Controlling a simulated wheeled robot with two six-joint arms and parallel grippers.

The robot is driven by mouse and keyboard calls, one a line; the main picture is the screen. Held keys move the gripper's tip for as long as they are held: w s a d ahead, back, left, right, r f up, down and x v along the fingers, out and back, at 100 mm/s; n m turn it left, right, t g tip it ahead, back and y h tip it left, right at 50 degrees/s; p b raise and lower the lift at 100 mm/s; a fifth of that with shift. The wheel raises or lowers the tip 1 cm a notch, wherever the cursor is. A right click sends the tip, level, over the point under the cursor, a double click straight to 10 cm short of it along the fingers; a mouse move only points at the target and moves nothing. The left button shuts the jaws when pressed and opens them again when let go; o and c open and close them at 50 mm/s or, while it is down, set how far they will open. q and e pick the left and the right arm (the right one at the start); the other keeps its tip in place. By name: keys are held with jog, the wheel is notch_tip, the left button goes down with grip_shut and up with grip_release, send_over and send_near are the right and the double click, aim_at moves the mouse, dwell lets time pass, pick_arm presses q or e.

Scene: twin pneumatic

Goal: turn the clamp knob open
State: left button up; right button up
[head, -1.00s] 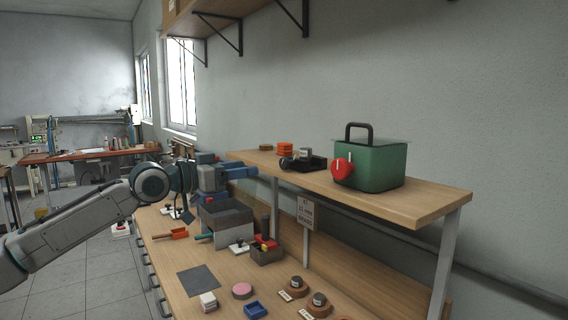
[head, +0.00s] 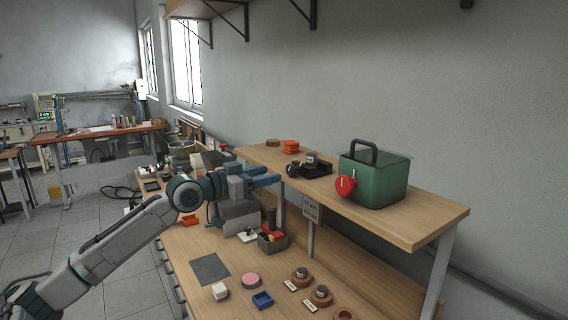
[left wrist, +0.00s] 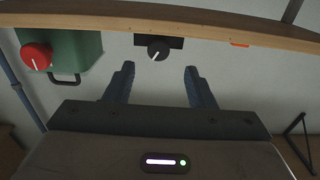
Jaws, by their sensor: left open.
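A small black clamp (head: 318,168) sits on the raised wooden shelf, with a round black knob (head: 292,169) on its front and a grey piece on top. In the left wrist view the knob (left wrist: 158,49) has a white pointer line and faces my gripper. My left gripper (head: 270,181) is open and empty at the shelf's front edge, just short of the knob. In the left wrist view the knob lies beyond the gap between the two open fingers (left wrist: 160,70), apart from them. My right gripper is not in view.
A green box (head: 375,180) with a red knob (head: 346,186) and black handle stands right of the clamp. Orange pieces (head: 290,147) lie behind it. The shelf's front edge (head: 400,236) runs close to my gripper. Bins and small parts cover the bench below.

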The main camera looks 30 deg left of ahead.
aim_at(288, 169)
pick_arm(q)
jog(key=shift+r+p+x, duration=0.15)
jog(key=shift+p+x, duration=0.35)
jog(key=shift+x, duration=0.25)
jog(key=shift+r+p+x, duration=0.1)
jog(key=shift+p+x, duration=0.35)
jog(key=shift+x, duration=0.3)
jog(key=shift+p+x, duration=0.8)
jog(key=shift+x, duration=0.8)
jog(key=shift+f, duration=0.2)
jog(key=c, duration=1)
